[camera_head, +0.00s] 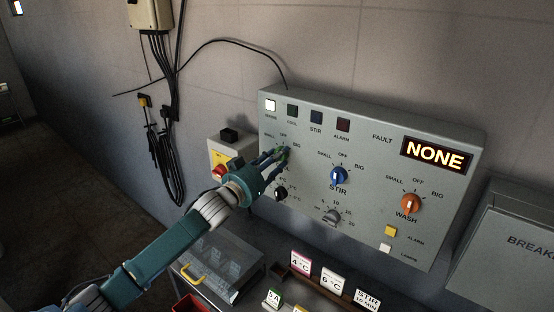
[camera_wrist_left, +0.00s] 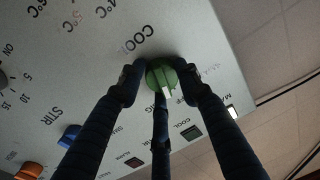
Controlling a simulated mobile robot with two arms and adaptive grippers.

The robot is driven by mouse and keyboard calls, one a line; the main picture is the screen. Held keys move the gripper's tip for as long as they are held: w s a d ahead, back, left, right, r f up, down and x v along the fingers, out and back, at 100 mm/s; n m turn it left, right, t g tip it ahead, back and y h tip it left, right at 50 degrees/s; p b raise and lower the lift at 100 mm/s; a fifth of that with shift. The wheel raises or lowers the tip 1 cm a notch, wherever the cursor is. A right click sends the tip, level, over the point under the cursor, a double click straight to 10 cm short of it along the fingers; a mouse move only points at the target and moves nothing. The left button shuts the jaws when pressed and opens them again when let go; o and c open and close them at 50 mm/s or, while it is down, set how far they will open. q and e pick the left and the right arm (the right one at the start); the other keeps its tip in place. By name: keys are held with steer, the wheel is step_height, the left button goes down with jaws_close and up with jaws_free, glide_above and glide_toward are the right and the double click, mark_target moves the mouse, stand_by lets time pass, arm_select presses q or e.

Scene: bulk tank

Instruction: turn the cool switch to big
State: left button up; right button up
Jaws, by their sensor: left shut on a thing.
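The cool switch is a green knob (camera_head: 285,153) at the upper left of the grey control panel (camera_head: 375,130), with SMALL, OFF and BIG labels above it. My left gripper (camera_head: 277,159) is at the knob, its dark fingers closed around it. In the left wrist view, the fingers meet the sides of the green knob (camera_wrist_left: 161,74) next to the COOL label. The fingers hide part of the knob, and I cannot tell for sure which label it points at. My right gripper is not in view.
A blue stir knob (camera_head: 339,175) and an orange wash knob (camera_head: 411,203) lie to the right. A black knob (camera_head: 281,193) is just below my gripper. A yellow box with a red button (camera_head: 220,171) is close on the left. Small cards (camera_head: 332,281) stand below the panel.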

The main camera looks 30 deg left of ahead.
arm_select(q)
steer(key=m, duration=0.3)
steer(key=f+m+b, duration=0.1)
steer(key=m, duration=0.2)
steer(key=shift+a, duration=0.15)
steer(key=shift+m+h, duration=0.3)
steer(key=shift+m, duration=0.1)
steer(key=shift+r, duration=0.1)
steer(key=o, duration=1.1)
steer(key=shift+o, duration=0.2)
steer(key=shift+a+r, duration=0.1)
steer(key=shift+a, duration=0.05)
steer(key=shift+s+r, duration=0.1)
steer(key=s, duration=1.1)
steer(key=shift+s+a+f, duration=0.15)
steer(key=shift+s+f, duration=0.25)
